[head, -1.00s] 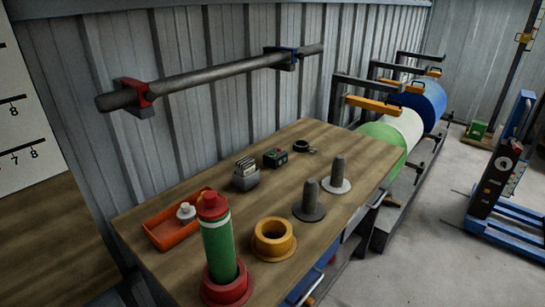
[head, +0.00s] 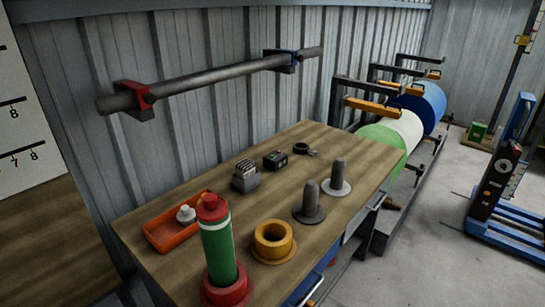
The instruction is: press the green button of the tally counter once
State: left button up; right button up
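The tally counter (head: 275,160) is a small dark box on the back part of the wooden table (head: 225,225). Small green and red marks show on it, but it is too small to make out each button clearly. It sits between a grey holder with card-like pieces (head: 245,177) and a small black ring-shaped item (head: 306,150). Nothing covers it. Neither of my grippers is in view.
An orange tray (head: 160,238) with a white-capped item, a green cylinder (head: 218,250) in a red base, a yellow flanged ring (head: 272,240) and two grey pegs (head: 310,205) stand on the table. A bar (head: 215,75) runs along the wall. Large rolls (head: 400,130) stand behind.

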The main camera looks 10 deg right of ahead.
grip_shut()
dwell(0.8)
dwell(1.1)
